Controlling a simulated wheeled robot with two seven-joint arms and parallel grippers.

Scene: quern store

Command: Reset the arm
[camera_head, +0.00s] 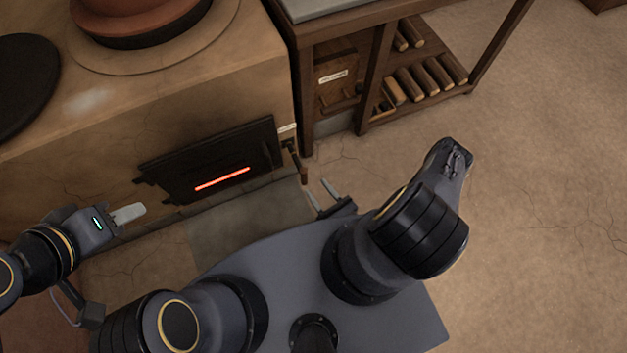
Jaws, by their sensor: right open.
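My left gripper (130,213) is at the lower left, in front of the clay stove. Its pale fingers overlap in this view, so I cannot tell whether they are open or shut. I see nothing held in it. My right arm bends up at the middle right and folds back. My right gripper (325,194) shows past my body's front edge, with its two fingers apart and nothing between them. Its wrist is partly hidden behind my arm and body.
The clay stove (60,170) has a dark door (215,160) with a glowing red slot. A black round lid (25,85) lies on top. A wooden workbench (365,90) with several rollers (425,80) on its shelf stands behind. The cracked floor (540,200) at right is clear.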

